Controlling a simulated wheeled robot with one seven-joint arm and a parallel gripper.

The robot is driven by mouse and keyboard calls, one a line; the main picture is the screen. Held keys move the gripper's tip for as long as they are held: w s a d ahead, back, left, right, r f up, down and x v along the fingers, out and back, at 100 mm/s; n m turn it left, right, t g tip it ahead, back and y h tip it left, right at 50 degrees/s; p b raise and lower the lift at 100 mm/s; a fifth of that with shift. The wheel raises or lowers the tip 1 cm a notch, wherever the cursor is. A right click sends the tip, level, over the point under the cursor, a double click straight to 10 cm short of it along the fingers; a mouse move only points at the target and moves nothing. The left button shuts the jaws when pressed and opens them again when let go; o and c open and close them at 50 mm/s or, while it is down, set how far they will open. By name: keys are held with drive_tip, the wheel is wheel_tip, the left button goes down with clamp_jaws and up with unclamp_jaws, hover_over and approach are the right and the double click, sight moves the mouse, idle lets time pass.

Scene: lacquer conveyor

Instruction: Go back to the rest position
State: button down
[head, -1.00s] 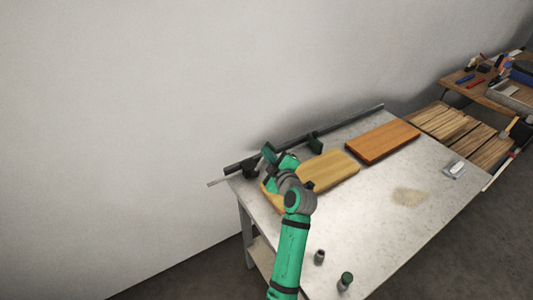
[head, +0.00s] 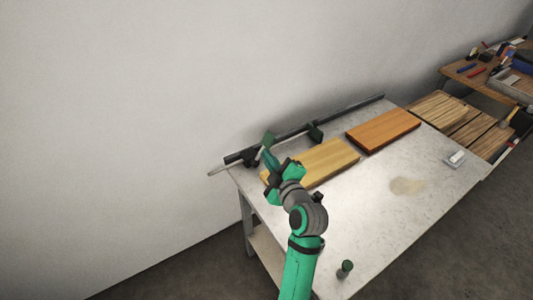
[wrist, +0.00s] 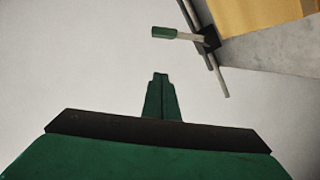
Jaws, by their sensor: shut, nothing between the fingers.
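My gripper (head: 267,156) is at the left end of the table in the head view, near the clamp and the light board. In the wrist view its green fingers (wrist: 161,95) are closed together with nothing between them, and a pale plain surface lies behind them. A long dark bar clamp (head: 290,136) lies along the table's back edge, with green pads. Part of it, a green-ended rod (wrist: 175,34), shows in the wrist view, apart from the fingers.
A light wooden board (head: 325,163) and an orange-brown board (head: 383,131) lie on the grey table (head: 385,210). A small jar (head: 345,268) stands near the front edge, right of my arm. A pale patch (head: 407,186) marks the tabletop. A plain wall (head: 110,110) rises behind.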

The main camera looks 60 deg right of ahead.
drive_tip(key=shift+s, duration=0.35)
drive_tip(key=w+a+f+m+y, duration=0.1)
drive_tip(key=a+f, duration=0.5)
drive_tip(key=a, duration=0.3)
drive_tip(key=w+a+f+t+y, duration=0.1)
drive_tip(key=a+f, duration=0.4)
drive_tip(key=a, duration=0.4)
drive_tip(key=w+a+f+m+y, duration=0.1)
drive_tip(key=a+f, duration=0.5)
drive_tip(key=a, duration=0.3)
drive_tip(key=s+a+y, duration=0.2)
drive_tip(key=s+a, duration=0.3)
drive_tip(key=a, duration=0.4)
drive_tip(key=s+a+r+t+y, duration=0.1)
drive_tip(key=s+a+y, duration=0.2)
drive_tip(key=s+a, duration=0.2)
drive_tip(key=s+a+t+y, duration=0.1)
drive_tip(key=s+a+y, duration=0.2)
drive_tip(key=a, duration=0.9)
drive_tip(key=v, duration=0.3)
drive_tip(key=shift+a, duration=0.3)
